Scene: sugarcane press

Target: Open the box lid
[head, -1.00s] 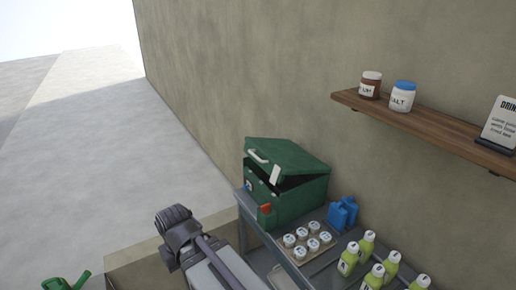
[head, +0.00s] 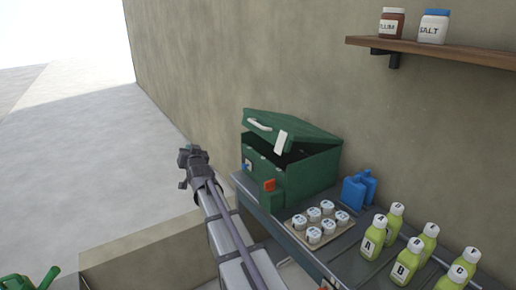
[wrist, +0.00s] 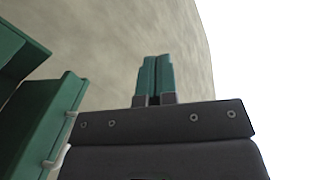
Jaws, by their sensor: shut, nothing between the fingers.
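The green box (head: 312,172) stands at the left end of the grey table against the wall. Its lid (head: 292,132) is tilted partly open, with a dark gap under its front edge; a white handle and a white tag are on it. In the wrist view, the box body (wrist: 50,122) and lid (wrist: 14,52) show at the left, with the gap between them. My gripper fingers (wrist: 153,78) are shut and empty, to the right of the box and apart from it in that view. In the head view my arm's end is left of the box; the fingertips are not clear there.
Several white-lidded cups sit on a tray (head: 344,234) in front of the box. Blue containers (head: 358,189) and several green-yellow bottles (head: 373,240) stand to the right. A shelf (head: 450,50) with jars is on the wall.

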